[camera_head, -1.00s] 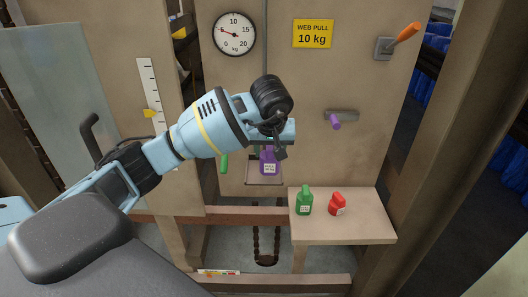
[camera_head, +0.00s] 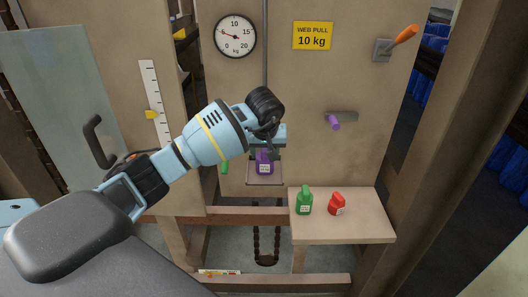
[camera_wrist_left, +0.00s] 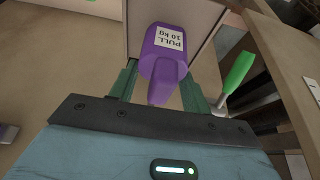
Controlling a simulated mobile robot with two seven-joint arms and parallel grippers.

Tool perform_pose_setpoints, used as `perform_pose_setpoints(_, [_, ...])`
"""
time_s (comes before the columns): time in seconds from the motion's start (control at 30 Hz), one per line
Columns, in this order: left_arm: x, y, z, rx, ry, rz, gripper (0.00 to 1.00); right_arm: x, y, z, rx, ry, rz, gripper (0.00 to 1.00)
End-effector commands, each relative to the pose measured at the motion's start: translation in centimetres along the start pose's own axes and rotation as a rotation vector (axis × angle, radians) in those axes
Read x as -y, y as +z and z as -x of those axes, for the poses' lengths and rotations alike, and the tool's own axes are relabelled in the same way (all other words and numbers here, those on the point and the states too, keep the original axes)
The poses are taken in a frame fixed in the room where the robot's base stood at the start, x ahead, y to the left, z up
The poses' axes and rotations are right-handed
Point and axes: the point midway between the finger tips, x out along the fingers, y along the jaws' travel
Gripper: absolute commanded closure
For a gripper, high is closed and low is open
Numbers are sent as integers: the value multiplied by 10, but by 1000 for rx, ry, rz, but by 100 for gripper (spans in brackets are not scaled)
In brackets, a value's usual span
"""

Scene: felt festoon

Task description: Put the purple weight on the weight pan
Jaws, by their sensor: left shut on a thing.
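The purple weight (camera_head: 265,166) has a white label and hangs upright in my left gripper (camera_head: 266,149) over the weight pan (camera_head: 281,180). In the left wrist view the purple weight (camera_wrist_left: 163,45) sits between the two green fingers of my left gripper (camera_wrist_left: 160,82), which are shut on its narrow neck. The pale pan (camera_wrist_left: 197,32) lies behind the weight there. I cannot tell whether the weight's base touches the pan. My right gripper is not in view.
A green weight (camera_head: 304,202) and a red weight (camera_head: 337,205) stand on a shelf (camera_head: 365,228) to the right. A green handle (camera_wrist_left: 238,72) is close beside the pan. A dial (camera_head: 235,36), an orange-handled lever (camera_head: 403,36) and a purple knob (camera_head: 334,122) are on the panel.

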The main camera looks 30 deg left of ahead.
Motion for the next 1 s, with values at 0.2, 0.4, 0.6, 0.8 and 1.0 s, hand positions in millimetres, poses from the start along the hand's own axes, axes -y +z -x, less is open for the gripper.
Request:
perform_pose_setpoints(0.2, [0,0,0,-2,1,0,92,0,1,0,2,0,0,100])
perform_pose_setpoints(0.4, [0,2,-3,1,-1,0,41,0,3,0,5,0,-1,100])
perform_pose_setpoints(0.6, [0,2,-3,2,-1,0,30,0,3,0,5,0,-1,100])
perform_pose_setpoints(0.8, [0,1,-1,1,0,0,30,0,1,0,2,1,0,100])
perform_pose_setpoints(1.0, [0,0,19,-1,0,-2,30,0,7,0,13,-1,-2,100])
